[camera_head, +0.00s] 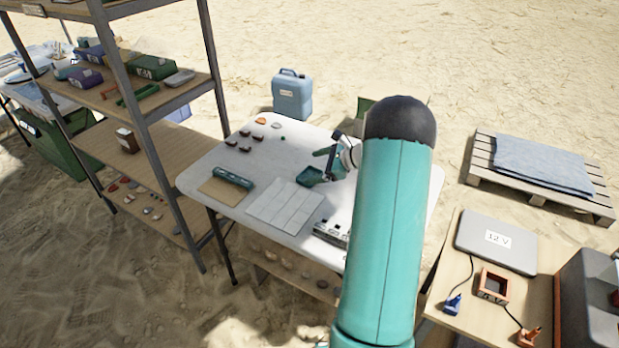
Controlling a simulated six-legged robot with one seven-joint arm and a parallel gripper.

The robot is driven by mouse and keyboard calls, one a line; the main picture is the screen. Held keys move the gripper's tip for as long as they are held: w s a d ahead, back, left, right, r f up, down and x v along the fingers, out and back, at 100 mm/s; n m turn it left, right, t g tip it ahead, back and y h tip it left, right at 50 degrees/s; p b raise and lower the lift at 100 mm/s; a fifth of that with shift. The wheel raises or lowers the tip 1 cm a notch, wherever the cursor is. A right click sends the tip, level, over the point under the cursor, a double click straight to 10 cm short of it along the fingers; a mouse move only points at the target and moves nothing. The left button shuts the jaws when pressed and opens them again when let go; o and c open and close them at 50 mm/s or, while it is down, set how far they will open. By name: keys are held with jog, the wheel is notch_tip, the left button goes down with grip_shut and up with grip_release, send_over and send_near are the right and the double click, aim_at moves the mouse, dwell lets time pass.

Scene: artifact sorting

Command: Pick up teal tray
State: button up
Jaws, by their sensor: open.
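A longer teal tray-like holder (232,177) lies farther left on the same table. My teal arm hides the right part of the table.
The white table (215,160) also bears pale sheets (284,206), a brown board (223,191) and several small dark pieces. A shelf rack (150,140) stands left. A blue canister (292,97) stands behind. A wooden desk (455,290) is at lower right.

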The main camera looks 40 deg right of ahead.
jog(key=s+d+f+m, duration=0.1)
jog(key=d+f, duration=0.1)
jog(key=d, duration=0.1)
jog(key=s+d+f+m+t+h, duration=0.1)
jog(key=d+f+m, duration=0.1)
jog(key=d+f, duration=0.1)
jog(key=s+d+f+m+t+h, duration=0.1)
jog(key=d+f+m, duration=0.1)
jog(key=d+f, duration=0.1)
jog(key=shift+s+d+f, duration=0.1)
jog(key=shift+s+d, duration=0.05)
jog(key=shift+d, duration=0.3)
jog(key=shift+w+d+f+t, duration=0.1)
jog(key=shift+w+f+t, duration=0.1)
jog(key=shift+f+t, duration=0.1)
send_near(303, 175)
jog(key=x, duration=0.4)
jog(key=shift+w+f, duration=0.1)
jog(key=shift+w, duration=0.1)
jog(key=c, duration=0.6)
